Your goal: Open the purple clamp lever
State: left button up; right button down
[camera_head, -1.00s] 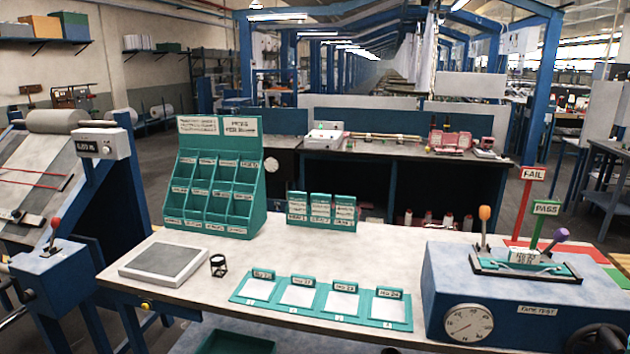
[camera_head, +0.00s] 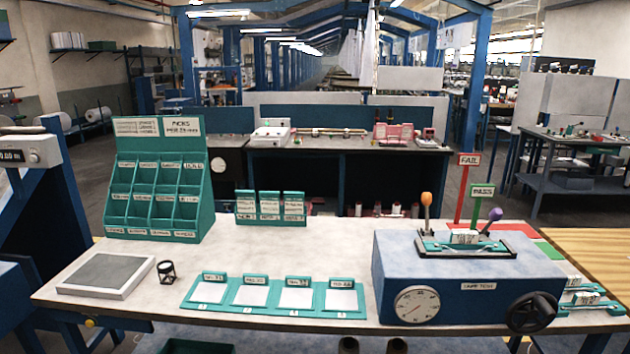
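The purple clamp lever (camera_head: 493,216) stands at the right end of a clamp fixture on top of the blue test box (camera_head: 392,267). Its purple knob is up and leans to the right. An orange-knobbed lever (camera_head: 427,205) stands nearly upright at the left end of the same fixture. A small labelled piece (camera_head: 464,238) sits between the two levers on the teal and black clamp base. Neither of my grippers can be made out in the head view, and nothing touches the purple lever.
The box front has a dial (camera_head: 417,305) and a black handwheel (camera_head: 532,312). Red FAIL (camera_head: 469,160) and green PASS (camera_head: 482,191) signs stand behind it. Left are a teal bin rack (camera_head: 157,190), a card row (camera_head: 271,208) and a teal tray strip (camera_head: 274,307).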

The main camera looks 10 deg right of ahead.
aim_at(495, 215)
jog(key=z, duration=1.3)
jog(key=j+z, duration=0.2)
jog(key=z, duration=0.25)
jog(key=j+z, duration=0.25)
jog(key=z, duration=0.2)
jog(key=j+z, duration=0.2)
jog(key=z, duration=0.3)
jog(key=k+l, duration=0.05)
